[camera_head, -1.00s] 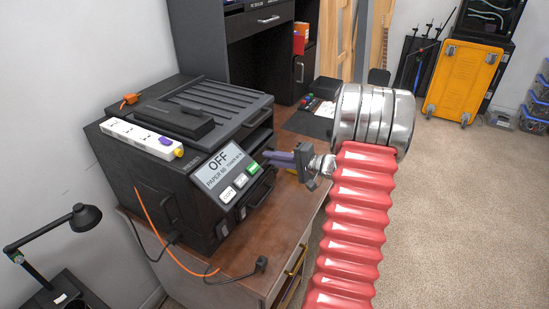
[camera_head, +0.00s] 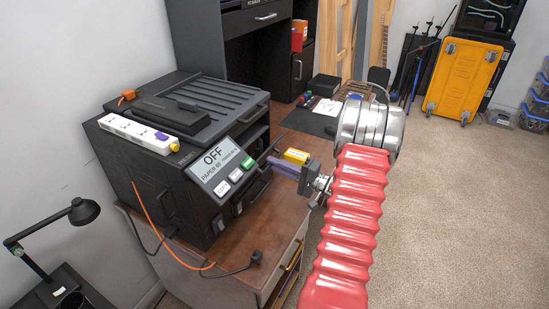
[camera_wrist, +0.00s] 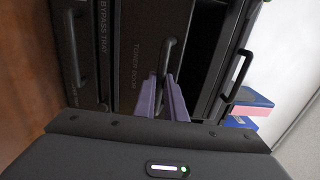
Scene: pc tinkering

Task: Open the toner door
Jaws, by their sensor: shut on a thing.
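The black printer (camera_head: 150,185) stands on the brown desk, its display reading OFF. In the wrist view the toner door (camera_wrist: 122,75) carries its name on its dark face and has a curved black handle (camera_wrist: 170,45). My gripper (camera_wrist: 164,80) has its two purple fingers shut on this handle. A dark gap (camera_wrist: 211,50) lies beside the door, whose edge slants, so it looks ajar; how far is hard to tell. In the head view my gripper (camera_head: 284,167) is at the printer's front, right of the display panel (camera_head: 222,170). The handle is mostly hidden there.
The bypass tray (camera_wrist: 80,40) and another handled panel (camera_wrist: 235,75) flank the toner door. A white power strip (camera_head: 138,132) lies on the printer. A yellow box (camera_head: 296,156) is behind my gripper. Cables lie on the desk (camera_head: 195,250). Open carpet (camera_head: 460,210) is at right.

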